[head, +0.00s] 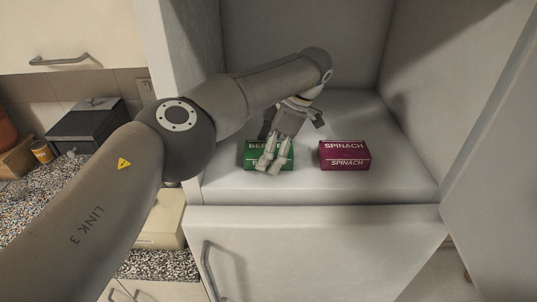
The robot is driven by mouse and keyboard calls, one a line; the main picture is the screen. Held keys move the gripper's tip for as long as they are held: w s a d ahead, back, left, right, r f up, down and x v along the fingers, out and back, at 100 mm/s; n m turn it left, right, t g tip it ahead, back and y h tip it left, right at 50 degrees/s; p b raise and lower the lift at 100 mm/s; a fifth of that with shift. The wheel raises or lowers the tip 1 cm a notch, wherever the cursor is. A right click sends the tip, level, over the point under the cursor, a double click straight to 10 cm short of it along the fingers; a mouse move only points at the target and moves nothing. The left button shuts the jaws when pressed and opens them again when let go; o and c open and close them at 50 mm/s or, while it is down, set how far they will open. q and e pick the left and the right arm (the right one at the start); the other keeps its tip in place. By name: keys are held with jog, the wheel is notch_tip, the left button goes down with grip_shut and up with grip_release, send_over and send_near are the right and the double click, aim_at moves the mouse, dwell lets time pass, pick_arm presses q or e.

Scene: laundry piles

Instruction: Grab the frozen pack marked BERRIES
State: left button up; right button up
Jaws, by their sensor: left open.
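A green pack (251,155) lies on the white shelf at the left. Its label starts with "BE"; the rest is hidden behind my left gripper (268,168). My left gripper is open, with its fingers pointing down at the green pack and overlapping it in the head view. I cannot tell whether the fingers touch it. A magenta pack marked SPINACH (345,156) lies to the right, apart from the gripper. My right gripper is not in view.
The packs lie on the shelf (310,188) inside a white compartment with walls on both sides. A closed drawer front (325,245) is below. A speckled counter with a dark box (88,130) is at the left. Shelf space right of SPINACH is free.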

pick_arm(q)
jog(key=shift+c, duration=0.3)
jog(key=c, duration=1.3)
jog(key=shift+r, duration=0.1)
